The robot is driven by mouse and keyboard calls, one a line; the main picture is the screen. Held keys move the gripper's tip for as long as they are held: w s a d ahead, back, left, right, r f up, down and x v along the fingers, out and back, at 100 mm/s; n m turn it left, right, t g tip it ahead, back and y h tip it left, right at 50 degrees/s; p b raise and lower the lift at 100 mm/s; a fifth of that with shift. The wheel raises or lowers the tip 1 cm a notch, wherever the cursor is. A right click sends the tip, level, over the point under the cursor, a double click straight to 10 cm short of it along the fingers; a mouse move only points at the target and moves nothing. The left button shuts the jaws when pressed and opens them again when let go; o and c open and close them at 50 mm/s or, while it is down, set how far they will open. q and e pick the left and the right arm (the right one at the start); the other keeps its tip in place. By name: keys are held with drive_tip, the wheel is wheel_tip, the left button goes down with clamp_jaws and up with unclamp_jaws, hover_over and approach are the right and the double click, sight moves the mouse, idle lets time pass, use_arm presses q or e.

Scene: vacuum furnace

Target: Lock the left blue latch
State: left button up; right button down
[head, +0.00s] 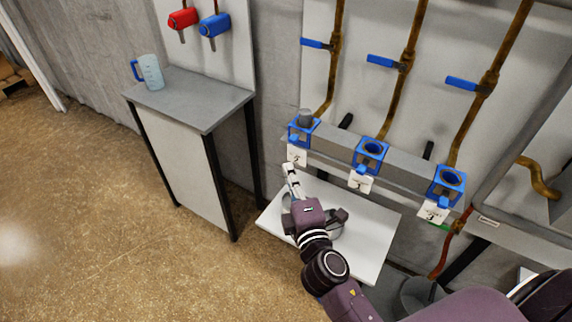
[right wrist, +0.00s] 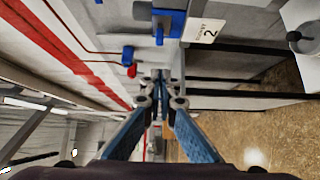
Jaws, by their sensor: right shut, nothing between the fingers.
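The left blue latch (head: 293,137) is a small blue piece at the front of the left blue square holder (head: 313,127), above a white tag (head: 297,157). A grey cylinder (head: 305,116) stands in this holder. My right gripper (head: 290,168) is just below the tag, its fingers together and empty, apart from the latch as far as I can tell. In the right wrist view, the closed fingertips (right wrist: 161,80) point ahead, and a blue piece (right wrist: 168,22) with a tag marked 2 is at the top. My left gripper is not in view.
Two more blue holders, the middle one (head: 371,152) and the right one (head: 447,183), sit along the grey rail. Brown pipes with blue valve handles (head: 383,61) rise behind. A white shelf (head: 376,245) lies below. A side table (head: 190,96) with a blue jug (head: 151,72) stands left.

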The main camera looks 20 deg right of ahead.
drive_tip(key=shift+s+a+r+b, duration=0.1)
drive_tip(key=shift+s+a+b, duration=0.1)
drive_tip(key=shift+s, duration=0.65)
drive_tip(key=shift+s+a+f+b, duration=0.1)
drive_tip(key=shift+s+a+b, duration=0.05)
drive_tip(key=shift+s, duration=0.65)
drive_tip(key=shift+s+a+r+b, duration=0.1)
drive_tip(key=shift+s+a+b, duration=0.1)
drive_tip(key=shift+s, duration=0.65)
drive_tip(key=s+a+f+m+g+y, duration=0.1)
drive_tip(key=s+f+m+g, duration=0.25)
drive_tip(key=f, duration=1.45)
drive_tip(key=s+a+f+m+g+y, duration=0.15)
drive_tip(key=s+f+g, duration=0.35)
drive_tip(key=f, duration=1.3)
drive_tip(key=s+d+f+m+g, duration=0.2)
drive_tip(key=s+f+m+g, duration=0.2)
drive_tip(key=s+f, duration=1)
drive_tip(key=s+d+f+m+g, duration=0.2)
drive_tip(key=s+f, duration=0.3)
drive_tip(key=s, duration=0.4)
drive_tip(key=s+d+f+m+g, duration=0.2)
drive_tip(key=s+f, duration=0.3)
drive_tip(key=s, duration=0.5)
drive_tip(key=shift+s+d+m+h, duration=0.15)
drive_tip(key=shift+d+m+h, duration=0.2)
drive_tip(key=shift+d+m, duration=0.25)
